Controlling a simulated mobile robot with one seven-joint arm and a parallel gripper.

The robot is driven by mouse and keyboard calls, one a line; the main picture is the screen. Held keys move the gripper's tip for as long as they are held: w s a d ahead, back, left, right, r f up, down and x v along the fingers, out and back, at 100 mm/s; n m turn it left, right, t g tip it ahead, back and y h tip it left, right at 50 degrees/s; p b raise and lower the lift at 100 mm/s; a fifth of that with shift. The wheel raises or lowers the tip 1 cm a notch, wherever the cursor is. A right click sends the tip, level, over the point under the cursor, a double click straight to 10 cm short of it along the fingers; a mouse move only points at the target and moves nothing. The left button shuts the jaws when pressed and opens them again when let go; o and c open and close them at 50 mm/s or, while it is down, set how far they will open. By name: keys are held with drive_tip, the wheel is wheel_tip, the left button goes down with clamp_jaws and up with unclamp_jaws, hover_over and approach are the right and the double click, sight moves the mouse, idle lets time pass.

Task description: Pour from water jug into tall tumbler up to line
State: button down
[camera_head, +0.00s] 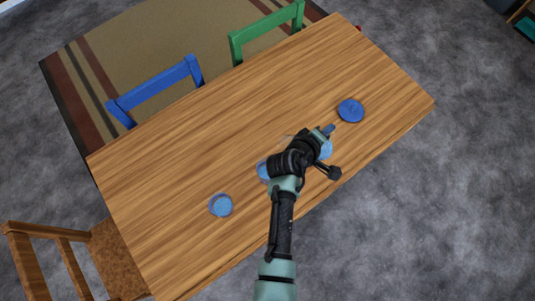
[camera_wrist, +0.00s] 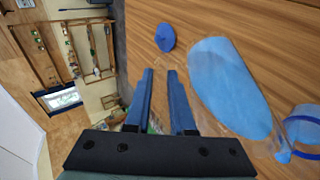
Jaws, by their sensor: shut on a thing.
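My gripper (camera_head: 328,130) is over the right part of the table; in the wrist view its two blue fingers (camera_wrist: 160,72) stand a little apart, shut on the jug's clear, barely visible handle. The clear water jug (camera_wrist: 230,85) holds blue water and looks tilted, its lower end toward a clear vessel with a blue ring (camera_wrist: 302,125), seemingly the tall tumbler. Blue shows between them; I cannot tell if it is a stream. In the head view, the jug's blue water (camera_head: 326,150) shows beside my wrist, and the likely tumbler (camera_head: 264,170) is partly hidden. Its water level against the line is unclear.
Another clear vessel with blue in it (camera_head: 221,205) stands on the wooden table (camera_head: 160,180) to the left. A flat blue disc (camera_head: 351,110) lies at the right. Blue (camera_head: 155,85) and green (camera_head: 265,28) chairs stand at the far edge, a wooden chair (camera_head: 65,245) at left.

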drive_tip(key=shift+a+r+h+b, duration=0.25)
drive_tip(key=shift+r+h+b, duration=0.05)
drive_tip(key=shift+r+b, duration=0.2)
idle(1.0)
drive_tip(key=shift+d+p, duration=0.1)
drive_tip(key=shift+p, duration=0.25)
drive_tip(key=f+y+p, duration=0.1)
drive_tip(key=d+f+y, duration=0.1)
drive_tip(key=f, duration=0.1)
drive_tip(key=d+f+g+y+p, duration=0.1)
drive_tip(key=f, duration=0.1)
drive_tip(key=shift+w+d+f+m+p, duration=0.2)
drive_tip(key=shift+w+m+p, duration=0.15)
drive_tip(key=shift+w+m, duration=0.05)
drive_tip(key=d+f+g+y+b, duration=0.1)
drive_tip(key=f+y+b, duration=0.1)
drive_tip(key=b, duration=0.3)
drive_tip(key=w+d+f+m+g+y+b, duration=0.1)
drive_tip(key=d+f+y+b, duration=0.1)
drive_tip(key=f+b, duration=0.1)
drive_tip(key=w+d+f+g+y+b, duration=0.1)
drive_tip(key=d+f+y+b, duration=0.1)
drive_tip(key=b, duration=0.4)
drive_tip(key=shift+f+y+b, duration=0.35)
drive_tip(key=shift+f+y, duration=0.05)
drive_tip(key=shift+f, duration=0.1)
drive_tip(key=shift+r, duration=0.1)
